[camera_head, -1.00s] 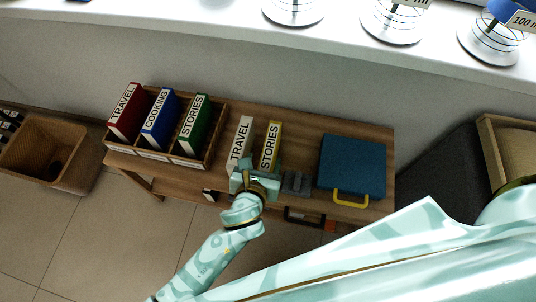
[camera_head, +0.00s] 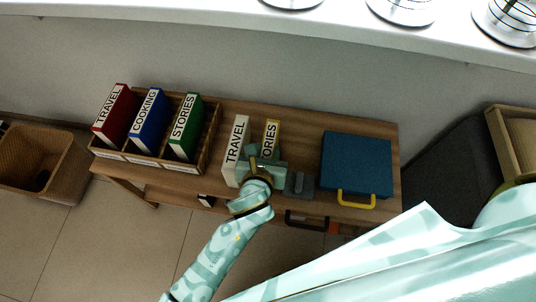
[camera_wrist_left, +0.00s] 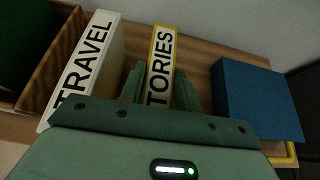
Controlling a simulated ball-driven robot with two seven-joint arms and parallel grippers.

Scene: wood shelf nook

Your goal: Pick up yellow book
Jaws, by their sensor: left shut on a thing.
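The yellow book (camera_head: 271,137), with a white spine label partly reading STORIES, stands upright on the wooden shelf top. My left gripper (camera_head: 264,160) is over its near end and hides the lower part of the label. In the left wrist view, the yellow book (camera_wrist_left: 161,50) stands between the two fingers of my left gripper (camera_wrist_left: 160,85), one on each side. The gripper is shut on the book. My right gripper is not in view.
A white TRAVEL book (camera_head: 235,150) stands close left of the gripper. A wooden holder (camera_head: 211,140) with red, blue and green books is further left. A blue case (camera_head: 356,163) with a yellow handle lies to the right, beyond a small grey object (camera_head: 299,184).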

